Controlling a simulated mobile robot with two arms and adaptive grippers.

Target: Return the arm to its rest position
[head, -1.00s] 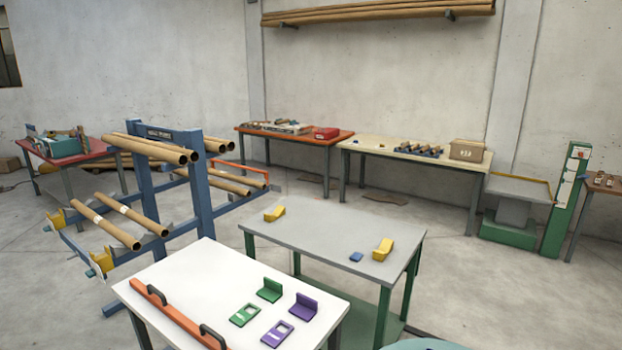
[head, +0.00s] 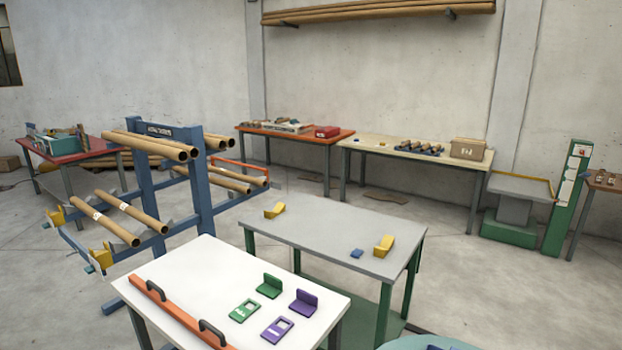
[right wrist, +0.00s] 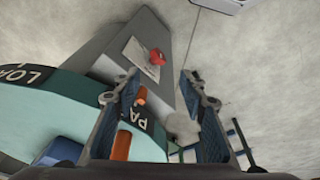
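My right gripper (right wrist: 158,95) shows in the right wrist view. Its two fingers stand apart with a clear gap and nothing between the pads. Behind the left finger is a round teal-rimmed surface (right wrist: 65,100) with dark lettered labels, partly covered by the finger. Neither gripper shows in the head view, and my left gripper is in no view.
In the head view, a white table (head: 200,265) holds an orange bar (head: 178,312) with black handles and green and purple parts. A grey table (head: 330,228) with yellow holders stands behind it. A blue rack (head: 200,190) with cardboard tubes stands left. Open floor lies between.

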